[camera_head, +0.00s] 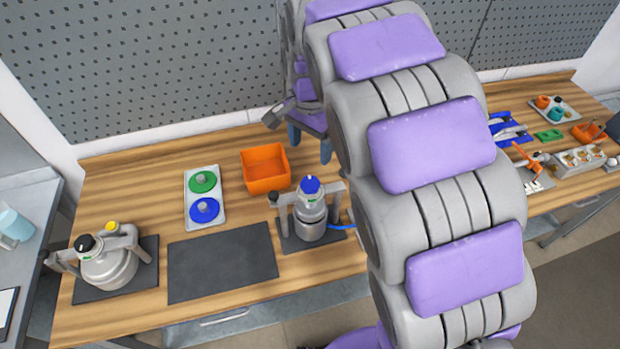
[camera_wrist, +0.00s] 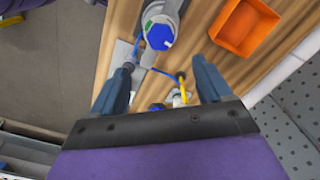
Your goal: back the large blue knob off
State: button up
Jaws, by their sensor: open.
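A blue knob (camera_head: 309,185) sits on top of a grey agitator (camera_head: 311,213) in a clamp stand, near the middle of the bench. In the wrist view the blue knob (camera_wrist: 159,34) is ahead of my fingers, at the top of the picture. My gripper (camera_head: 310,146) is open, behind and above the agitator in the head view. In the wrist view its two fingers (camera_wrist: 163,80) are spread, and neither touches the knob. A grey tray (camera_head: 218,213) holds a green disc (camera_head: 203,181) and a blue disc (camera_head: 204,210).
An orange bin (camera_head: 265,168) stands behind the agitator. A second agitator (camera_head: 108,265) with black and yellow tops stands at left. A dark mat (camera_head: 222,262) lies bare between them. In the wrist view a yellow piece (camera_wrist: 182,88) shows between my fingers. My arm hides the bench's middle right.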

aim_at(309, 183)
notch_tip(309, 183, down, 12)
jog(key=shift+a+f+b, duration=0.1)
jog(key=shift+f+b, duration=0.05)
jog(key=shift+b, duration=0.25)
jog(key=c, duration=1)
